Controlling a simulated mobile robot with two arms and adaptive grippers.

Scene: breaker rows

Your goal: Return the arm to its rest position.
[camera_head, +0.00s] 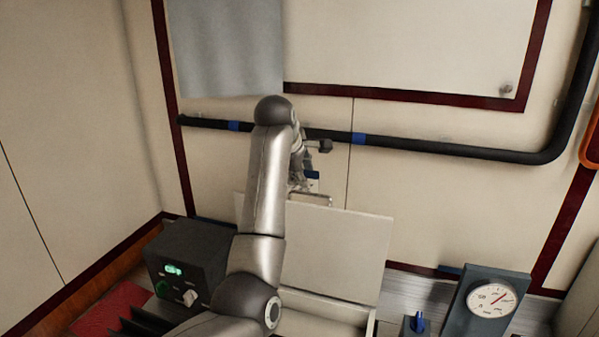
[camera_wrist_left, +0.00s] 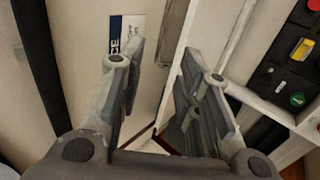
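My left arm rises from the lower middle of the head view and bends at the top towards the back wall. Its left gripper (camera_head: 317,160) is partly hidden behind the arm, just above the upright cream panel (camera_head: 345,250). In the left wrist view the gripper (camera_wrist_left: 163,50) has its two fingers spread apart with nothing held between them. A pale panel edge (camera_wrist_left: 176,75) shows beyond the gap; I cannot tell how close it is. My right gripper is not in view.
A black pipe (camera_head: 440,146) with blue bands runs along the wall behind the gripper. A dark control box (camera_head: 190,262) stands left of the arm, and a dial gauge (camera_head: 491,300) stands at lower right. A dark board with coloured controls (camera_wrist_left: 290,70) lies right in the wrist view.

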